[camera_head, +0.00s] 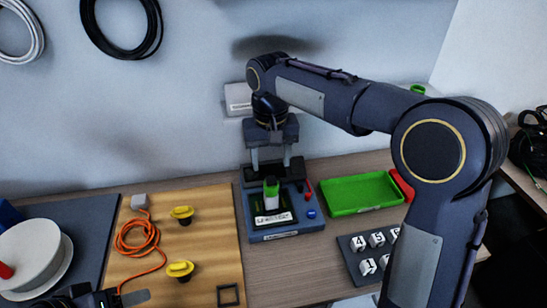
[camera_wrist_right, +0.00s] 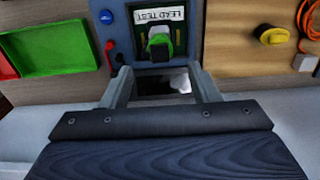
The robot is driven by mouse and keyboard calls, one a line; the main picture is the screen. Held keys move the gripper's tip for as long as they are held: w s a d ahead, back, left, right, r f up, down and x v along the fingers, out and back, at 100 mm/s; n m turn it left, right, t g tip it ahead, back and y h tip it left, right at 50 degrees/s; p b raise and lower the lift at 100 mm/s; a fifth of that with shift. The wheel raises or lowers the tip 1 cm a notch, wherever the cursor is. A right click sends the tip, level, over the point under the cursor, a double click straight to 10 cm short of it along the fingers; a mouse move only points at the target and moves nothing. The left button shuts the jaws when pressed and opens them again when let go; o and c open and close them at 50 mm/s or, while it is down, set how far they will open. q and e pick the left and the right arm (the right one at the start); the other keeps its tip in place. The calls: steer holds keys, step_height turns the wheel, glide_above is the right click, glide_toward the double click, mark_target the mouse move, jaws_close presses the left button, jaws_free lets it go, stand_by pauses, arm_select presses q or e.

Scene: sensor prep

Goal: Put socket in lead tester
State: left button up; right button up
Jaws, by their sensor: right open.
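The lead tester (camera_head: 280,233) is a blue box with a labelled front, standing near the wall; it also shows upside down in the right wrist view (camera_wrist_right: 124,42). A green and white socket (camera_head: 271,193) stands upright in the dark middle of the tester, and it shows in the right wrist view (camera_wrist_right: 160,42). Whether it is fully seated cannot be told. My right gripper (camera_head: 271,164) is open and empty, just behind and above the socket, with its fingers (camera_wrist_right: 161,78) apart and clear of it. My left gripper (camera_head: 120,298) is partly cut off at the bottom left edge.
A green tray (camera_head: 360,192) lies right of the tester, with white numbered cubes (camera_head: 368,266) in a dark holder before it. A wooden board (camera_head: 205,215) on the left carries yellow knobs (camera_head: 180,269) and an orange cable (camera_head: 130,245). A white spool (camera_head: 30,250) stands far left.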

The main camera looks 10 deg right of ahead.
steer(key=shift+r, duration=0.25)
steer(key=shift+s+d+r, duration=0.1)
steer(key=shift+s+d, duration=0.05)
steer(key=shift+d, duration=0.05)
steer(key=s+d+r+t+y, duration=0.1)
steer(key=s+d+t+y, duration=0.15)
steer(key=s+d, duration=0.95)
steer(key=s+a+f+t, duration=0.1)
steer(key=s+f, duration=0.1)
steer(key=s, duration=0.4)
steer(key=s+f+m+t+y, duration=0.1)
steer(key=s+f+t, duration=0.1)
steer(key=s, duration=0.5)
steer(key=shift+s+a+f+m, duration=0.15)
steer(key=shift+a+f+m, duration=0.2)
steer(key=shift+f, duration=0.5)
